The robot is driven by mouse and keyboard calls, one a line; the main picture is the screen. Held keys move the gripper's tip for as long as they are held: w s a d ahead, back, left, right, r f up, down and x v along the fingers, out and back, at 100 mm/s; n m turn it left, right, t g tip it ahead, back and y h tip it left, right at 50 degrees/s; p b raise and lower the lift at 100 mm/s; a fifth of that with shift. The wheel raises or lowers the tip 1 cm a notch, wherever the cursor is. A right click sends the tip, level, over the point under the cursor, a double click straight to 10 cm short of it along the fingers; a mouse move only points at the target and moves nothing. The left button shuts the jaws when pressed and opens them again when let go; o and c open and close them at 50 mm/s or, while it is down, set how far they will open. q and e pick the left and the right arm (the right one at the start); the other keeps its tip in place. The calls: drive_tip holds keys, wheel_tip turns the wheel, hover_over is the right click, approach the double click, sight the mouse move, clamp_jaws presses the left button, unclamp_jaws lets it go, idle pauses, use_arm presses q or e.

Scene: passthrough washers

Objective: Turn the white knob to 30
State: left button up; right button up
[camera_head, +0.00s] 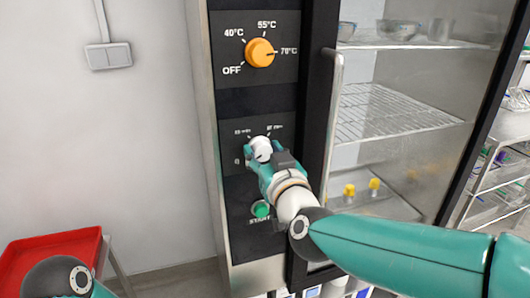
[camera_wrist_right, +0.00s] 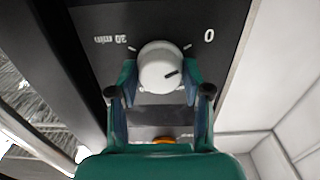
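The white knob (camera_head: 261,148) sits on the black panel of the cabinet front, below the orange knob. My right gripper (camera_wrist_right: 160,82) has one finger on each side of the white knob (camera_wrist_right: 158,66) in the right wrist view. The fingers lie very close to its sides; I cannot tell whether they touch it. That view is upside down. The knob's dark mark points right, roughly towards the "0" label (camera_wrist_right: 209,35). In the head view my right gripper (camera_head: 260,158) partly covers the dial. My left gripper is out of view.
The orange knob (camera_head: 260,52) above points to 70°C. A green button (camera_head: 261,209) is below my right gripper. A vertical door handle (camera_head: 332,120) stands right of the panel, beside the glass door. A red tray (camera_head: 45,255) is at lower left.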

drive_tip(key=c, duration=0.6)
